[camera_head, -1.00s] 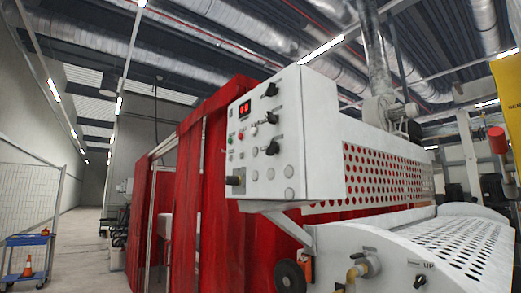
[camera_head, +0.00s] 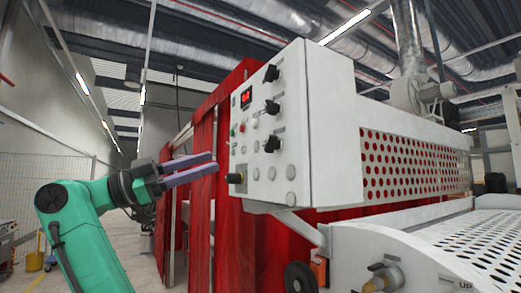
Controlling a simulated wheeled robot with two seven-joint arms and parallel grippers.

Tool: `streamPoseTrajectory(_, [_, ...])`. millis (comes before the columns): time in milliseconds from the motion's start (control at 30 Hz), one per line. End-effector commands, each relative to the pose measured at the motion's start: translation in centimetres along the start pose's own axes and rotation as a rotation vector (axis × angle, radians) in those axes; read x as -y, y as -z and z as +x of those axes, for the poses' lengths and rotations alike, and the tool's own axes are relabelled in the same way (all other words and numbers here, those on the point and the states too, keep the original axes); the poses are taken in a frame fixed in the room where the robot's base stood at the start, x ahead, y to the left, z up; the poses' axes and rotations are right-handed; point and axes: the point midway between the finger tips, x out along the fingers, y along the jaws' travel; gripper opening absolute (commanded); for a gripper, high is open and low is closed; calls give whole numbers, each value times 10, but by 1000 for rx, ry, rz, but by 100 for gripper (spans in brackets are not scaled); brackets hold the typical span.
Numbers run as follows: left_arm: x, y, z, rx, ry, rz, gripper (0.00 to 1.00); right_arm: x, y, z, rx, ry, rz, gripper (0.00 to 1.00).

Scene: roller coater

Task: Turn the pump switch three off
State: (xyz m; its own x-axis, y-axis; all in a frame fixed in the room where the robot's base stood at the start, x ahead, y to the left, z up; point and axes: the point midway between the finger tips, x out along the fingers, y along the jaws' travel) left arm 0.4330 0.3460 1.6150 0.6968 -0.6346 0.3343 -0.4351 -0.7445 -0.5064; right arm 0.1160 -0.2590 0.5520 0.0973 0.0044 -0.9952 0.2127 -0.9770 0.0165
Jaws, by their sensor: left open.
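A white control panel (camera_head: 262,140) on the machine carries black rotary knobs: an upper one (camera_head: 271,73), a middle one (camera_head: 272,107) and a lower one (camera_head: 272,144). Another dark switch (camera_head: 236,178) sits at the panel's lower left. The labels are too small to read, so I cannot tell which is pump switch three or how it is set. My left gripper (camera_head: 214,162) is open and empty. Its two fingers point right toward the panel's left edge, level with the area just below the lower knob. I see no contact with any knob. My right gripper is out of view.
A perforated white guard (camera_head: 415,165) and a brass valve (camera_head: 382,278) are to the right. A mesh fence (camera_head: 40,175) stands at the left.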

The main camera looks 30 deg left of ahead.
Motion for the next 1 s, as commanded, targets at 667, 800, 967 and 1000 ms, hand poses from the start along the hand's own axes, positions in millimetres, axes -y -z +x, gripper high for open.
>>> streamPoseTrajectory(667, [1, -1, 138, 2, 0, -7, 49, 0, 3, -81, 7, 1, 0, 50])
streamPoseTrajectory(800, [0, -3, 137, 3, 1, -7, 49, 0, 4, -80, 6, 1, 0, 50])
streamPoseTrajectory(967, [0, -2, 137, 3, 0, -7, 14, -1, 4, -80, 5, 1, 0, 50])
streamPoseTrajectory(1000, [0, -2, 137, 3, 0, -7, 0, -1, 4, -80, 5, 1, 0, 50])
